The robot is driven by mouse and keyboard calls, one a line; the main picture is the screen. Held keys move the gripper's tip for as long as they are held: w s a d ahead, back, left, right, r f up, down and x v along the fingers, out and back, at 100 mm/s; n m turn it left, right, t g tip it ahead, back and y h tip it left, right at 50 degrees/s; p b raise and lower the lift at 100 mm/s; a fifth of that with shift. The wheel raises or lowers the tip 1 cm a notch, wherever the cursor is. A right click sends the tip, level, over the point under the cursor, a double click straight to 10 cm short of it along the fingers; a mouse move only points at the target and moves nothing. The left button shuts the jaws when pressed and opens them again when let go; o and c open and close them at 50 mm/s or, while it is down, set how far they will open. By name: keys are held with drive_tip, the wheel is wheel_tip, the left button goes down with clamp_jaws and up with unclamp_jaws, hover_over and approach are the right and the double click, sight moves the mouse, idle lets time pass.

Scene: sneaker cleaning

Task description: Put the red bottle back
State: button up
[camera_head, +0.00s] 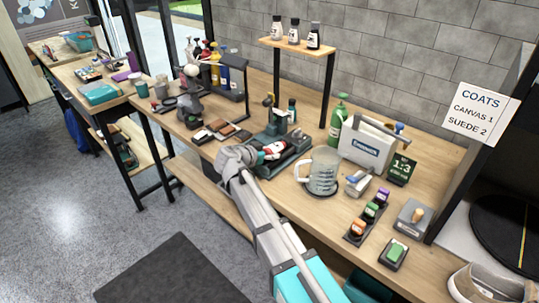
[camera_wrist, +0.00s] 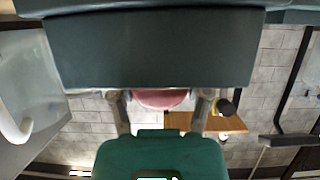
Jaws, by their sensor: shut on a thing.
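The red bottle (camera_head: 275,150) shows in the head view as a small red and white shape at the tip of my gripper (camera_head: 259,155). My gripper is shut on it, low over a dark tray (camera_head: 294,154) on the bench. In the wrist view, a reddish round part of the bottle (camera_wrist: 160,98) shows between the two fingers of my gripper (camera_wrist: 161,97). The rest of the bottle is hidden there by a dark slab and a green block. I cannot tell whether the bottle touches the tray.
A clear measuring jug (camera_head: 321,171) stands right of the tray. A green bottle (camera_head: 338,115) and a white caddy (camera_head: 368,142) stand behind. Brown blocks (camera_head: 220,131) lie to the left. A raised wooden shelf (camera_head: 296,46) holds small bottles.

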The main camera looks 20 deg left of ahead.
drive_tip(key=shift+f, duration=0.15)
drive_tip(key=o, duration=1.3)
drive_tip(key=p+v, duration=0.5)
drive_tip(key=v, duration=0.8)
drive_tip(key=shift+s+a, duration=0.3)
drive_tip(key=shift+a, duration=0.05)
